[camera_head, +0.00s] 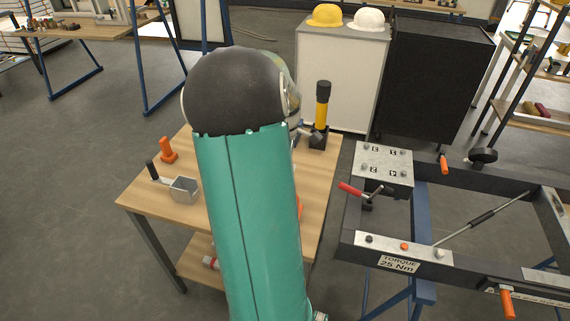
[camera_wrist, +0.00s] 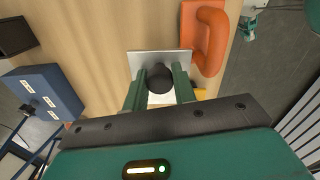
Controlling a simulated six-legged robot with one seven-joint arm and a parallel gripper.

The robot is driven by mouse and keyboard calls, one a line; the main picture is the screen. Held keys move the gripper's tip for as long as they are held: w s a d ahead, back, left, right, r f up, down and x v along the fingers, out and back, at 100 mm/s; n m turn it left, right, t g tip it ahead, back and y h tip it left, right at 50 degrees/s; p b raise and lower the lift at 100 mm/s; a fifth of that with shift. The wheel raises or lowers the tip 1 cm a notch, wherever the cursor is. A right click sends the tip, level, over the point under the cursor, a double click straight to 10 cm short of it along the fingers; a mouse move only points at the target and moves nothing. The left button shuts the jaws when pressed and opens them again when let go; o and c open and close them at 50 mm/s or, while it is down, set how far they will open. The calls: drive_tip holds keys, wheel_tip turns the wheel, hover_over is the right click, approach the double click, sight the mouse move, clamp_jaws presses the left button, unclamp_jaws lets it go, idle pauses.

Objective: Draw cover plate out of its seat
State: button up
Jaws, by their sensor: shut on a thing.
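In the wrist view, a flat light-grey metal plate (camera_wrist: 150,57), which looks like the cover plate, lies over the wooden table top with a round black knob (camera_wrist: 160,77) on it. My gripper (camera_wrist: 160,80) has its two green fingers on either side of the knob and is shut on it. Whether the plate is still in its seat or lifted cannot be told; the seat itself is not visible. In the head view, my green arm hides the gripper and the plate.
An orange handled object (camera_wrist: 210,42) is close beside the plate. A blue labelled box (camera_wrist: 46,97) lies to the left. On the wooden table (camera_head: 145,190) stand an orange piece (camera_head: 168,150), a grey scoop-like box (camera_head: 184,189) and a yellow-black tool (camera_head: 322,104). A dark metal frame (camera_head: 455,270) stands right.

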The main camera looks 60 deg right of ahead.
drive_tip(key=shift+r, duration=2.3)
